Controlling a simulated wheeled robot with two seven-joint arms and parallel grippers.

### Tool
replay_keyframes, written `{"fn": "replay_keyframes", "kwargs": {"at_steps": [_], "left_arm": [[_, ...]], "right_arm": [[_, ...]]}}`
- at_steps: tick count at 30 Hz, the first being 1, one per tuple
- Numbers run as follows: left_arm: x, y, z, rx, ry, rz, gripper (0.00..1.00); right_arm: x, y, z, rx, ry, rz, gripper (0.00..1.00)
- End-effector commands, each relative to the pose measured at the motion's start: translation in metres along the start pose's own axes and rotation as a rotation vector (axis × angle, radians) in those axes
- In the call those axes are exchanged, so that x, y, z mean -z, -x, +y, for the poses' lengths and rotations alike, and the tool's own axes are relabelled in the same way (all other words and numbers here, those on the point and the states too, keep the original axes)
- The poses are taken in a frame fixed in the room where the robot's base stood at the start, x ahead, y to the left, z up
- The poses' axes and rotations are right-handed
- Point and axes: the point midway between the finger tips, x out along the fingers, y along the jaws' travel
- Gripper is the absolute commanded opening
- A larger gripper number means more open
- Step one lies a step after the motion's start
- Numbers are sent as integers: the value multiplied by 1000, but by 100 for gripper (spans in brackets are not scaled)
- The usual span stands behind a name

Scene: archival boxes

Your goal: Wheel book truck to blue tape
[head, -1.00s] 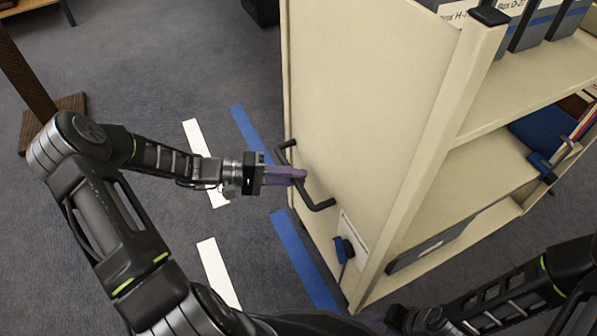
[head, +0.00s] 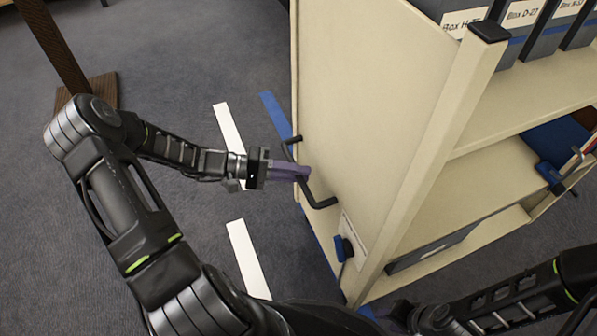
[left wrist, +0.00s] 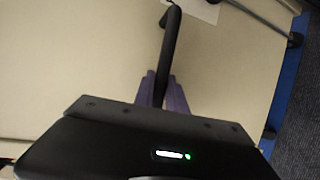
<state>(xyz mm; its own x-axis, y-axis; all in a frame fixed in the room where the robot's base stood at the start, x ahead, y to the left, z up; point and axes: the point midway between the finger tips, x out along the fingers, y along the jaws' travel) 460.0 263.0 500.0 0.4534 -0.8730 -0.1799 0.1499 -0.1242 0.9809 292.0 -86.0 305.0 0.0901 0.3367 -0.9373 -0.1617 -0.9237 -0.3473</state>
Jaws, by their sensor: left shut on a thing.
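The cream book truck (head: 385,100) fills the right of the head view, with a black end handle (head: 318,204). My left gripper (head: 303,172) is shut on this handle; in the left wrist view its purple fingers (left wrist: 162,92) sit either side of the black bar (left wrist: 170,45). The blue tape (head: 276,116) on the floor shows at the truck's far left edge, with a thin strip along its lower edge. The truck hides the rest. In the left wrist view blue tape (left wrist: 290,80) runs beside the truck. My right gripper (head: 398,312) is low by the truck's near corner, its jaws unclear.
White tape strips (head: 228,130) lie on the grey carpet, left of the blue tape. A brown wooden post with a base (head: 98,88) stands at the upper left. Grey archival boxes (head: 520,25) stand on the truck's top shelf. A blue-handled lever (head: 343,248) is low on its end panel.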

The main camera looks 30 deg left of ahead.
Motion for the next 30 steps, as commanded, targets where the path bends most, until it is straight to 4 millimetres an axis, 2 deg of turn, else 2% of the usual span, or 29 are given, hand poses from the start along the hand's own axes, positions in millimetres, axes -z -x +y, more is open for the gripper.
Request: {"fn": "replay_keyframes", "kwargs": {"at_steps": [3,4,12,23,30], "left_arm": [[-1,1,-2,4,2,-1,0],[-1,1,-2,4,2,-1,17],[0,1,-1,2,1,0,38],[0,7,0,2,0,1,38],[0,41,1,3,-1,3,38]], "right_arm": [[0,0,0,0,0,0,36],[0,0,0,0,0,0,36],[0,0,0,0,0,0,36],[0,2,-1,0,0,0,36],[-2,8,-5,2,3,-5,36]]}}
